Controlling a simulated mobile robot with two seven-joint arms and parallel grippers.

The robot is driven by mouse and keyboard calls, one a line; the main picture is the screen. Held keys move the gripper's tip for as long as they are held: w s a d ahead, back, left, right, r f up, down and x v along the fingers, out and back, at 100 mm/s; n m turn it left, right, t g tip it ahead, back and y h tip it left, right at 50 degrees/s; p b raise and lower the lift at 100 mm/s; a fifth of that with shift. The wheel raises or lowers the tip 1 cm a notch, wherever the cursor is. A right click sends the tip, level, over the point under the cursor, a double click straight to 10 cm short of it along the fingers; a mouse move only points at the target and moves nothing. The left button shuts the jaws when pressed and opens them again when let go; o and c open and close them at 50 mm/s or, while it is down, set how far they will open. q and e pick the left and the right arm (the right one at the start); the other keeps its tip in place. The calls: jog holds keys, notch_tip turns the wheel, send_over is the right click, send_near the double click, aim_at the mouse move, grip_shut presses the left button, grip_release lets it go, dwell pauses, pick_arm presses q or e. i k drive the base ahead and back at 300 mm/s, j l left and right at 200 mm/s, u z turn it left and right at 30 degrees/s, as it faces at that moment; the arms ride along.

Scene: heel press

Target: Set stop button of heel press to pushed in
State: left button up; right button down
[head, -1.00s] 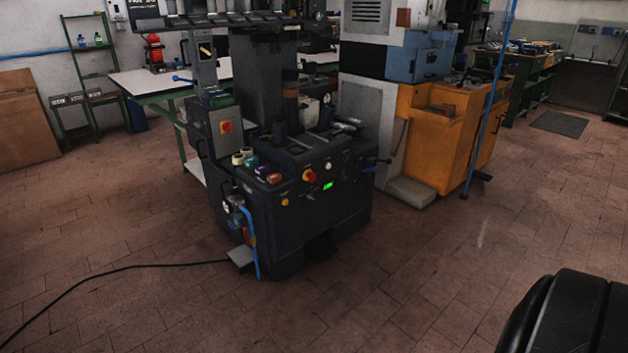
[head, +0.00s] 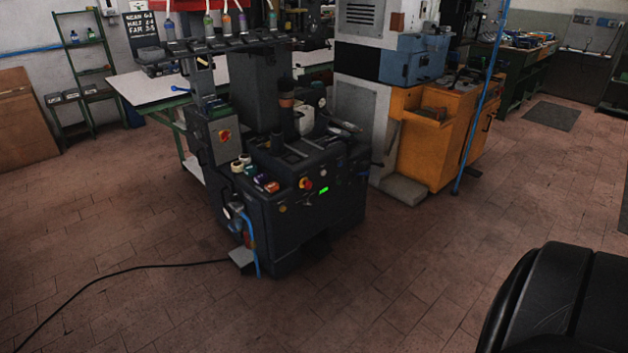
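The heel press (head: 300,225) is the dark machine standing left of the middle of the head view. A red button (head: 306,183) with a yellow surround sits on its upper front panel, just left of a small green display (head: 323,190). I cannot tell at this size whether the button is pushed in or out. A second red knob on a yellow plate (head: 224,136) is on the grey box at the press's left side. Neither of my grippers is in view, and nothing of mine touches the press.
A foot pedal (head: 242,257) with a black cable (head: 120,268) lies on the floor at the press's left front. An orange machine (head: 435,145) and a blue pole (head: 480,100) stand to the right. The tiled floor (head: 390,270) before the press is clear. A black part of mine fills the lower right corner.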

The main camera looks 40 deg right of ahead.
aim_at(307, 184)
jog(key=i+l, duration=0.45)
jog(key=l, duration=0.25)
jog(key=i+l, duration=0.45)
jog(key=l, duration=0.2)
jog(key=i+l+z, duration=0.1)
jog(key=i+l, duration=0.35)
jog(key=l, duration=0.25)
jog(key=i+l, duration=0.45)
jog(key=l, duration=0.2)
